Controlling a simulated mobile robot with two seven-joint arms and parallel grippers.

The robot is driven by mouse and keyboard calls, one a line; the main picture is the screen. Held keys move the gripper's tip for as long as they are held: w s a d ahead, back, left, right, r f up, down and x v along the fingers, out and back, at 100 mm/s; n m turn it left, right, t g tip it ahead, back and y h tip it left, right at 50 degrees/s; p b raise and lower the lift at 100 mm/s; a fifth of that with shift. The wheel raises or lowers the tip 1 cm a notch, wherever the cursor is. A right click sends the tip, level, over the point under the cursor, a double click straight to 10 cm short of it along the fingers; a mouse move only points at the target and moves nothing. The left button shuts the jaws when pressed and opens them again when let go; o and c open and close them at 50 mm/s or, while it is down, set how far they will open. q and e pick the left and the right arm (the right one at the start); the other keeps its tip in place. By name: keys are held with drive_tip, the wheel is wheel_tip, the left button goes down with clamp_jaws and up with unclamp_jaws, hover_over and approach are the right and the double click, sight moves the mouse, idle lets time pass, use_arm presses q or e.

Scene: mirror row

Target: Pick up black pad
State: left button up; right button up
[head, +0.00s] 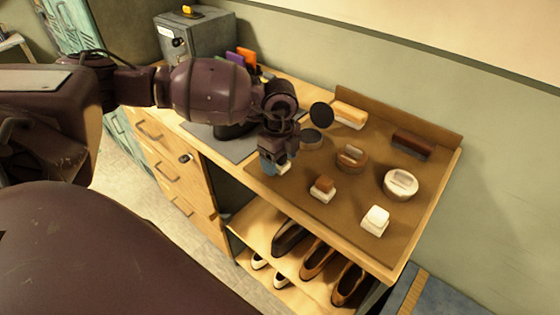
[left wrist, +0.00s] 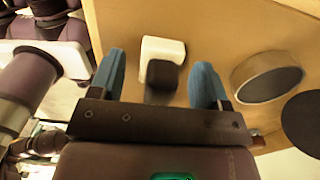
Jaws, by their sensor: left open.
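The black pad, a small white block with a black top, lies between the fingers of my left gripper in the left wrist view (left wrist: 163,50). In the head view only a bit of its white base (head: 284,168) shows, and the gripper hides the rest. My left gripper (head: 275,164) is over the near left part of the brown mat. In the left wrist view the left gripper (left wrist: 158,78) is open, with one blue finger on each side of the pad and gaps between. My right gripper is not in view.
On the mat (head: 335,207) are a brown-topped pad (head: 322,189), a white pad (head: 376,220), brushes (head: 350,114) and round tins (head: 402,184). A round black disc (head: 321,115) stands close to the gripper. Shoes (head: 318,262) fill the shelf below.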

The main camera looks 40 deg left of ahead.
use_arm(q)
drive_tip(key=shift+f, duration=0.25)
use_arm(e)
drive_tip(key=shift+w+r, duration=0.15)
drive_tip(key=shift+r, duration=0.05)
use_arm(q)
drive_tip(key=c, duration=1)
drive_tip(key=shift+r, duration=0.55)
wheel_tip(320, 180, up, 19)
drive_tip(key=p, duration=0.2)
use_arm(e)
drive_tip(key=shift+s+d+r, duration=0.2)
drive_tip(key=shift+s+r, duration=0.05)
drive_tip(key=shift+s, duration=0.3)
use_arm(q)
drive_tip(key=shift+o, duration=1.2)
drive_tip(key=shift+c, duration=0.8)
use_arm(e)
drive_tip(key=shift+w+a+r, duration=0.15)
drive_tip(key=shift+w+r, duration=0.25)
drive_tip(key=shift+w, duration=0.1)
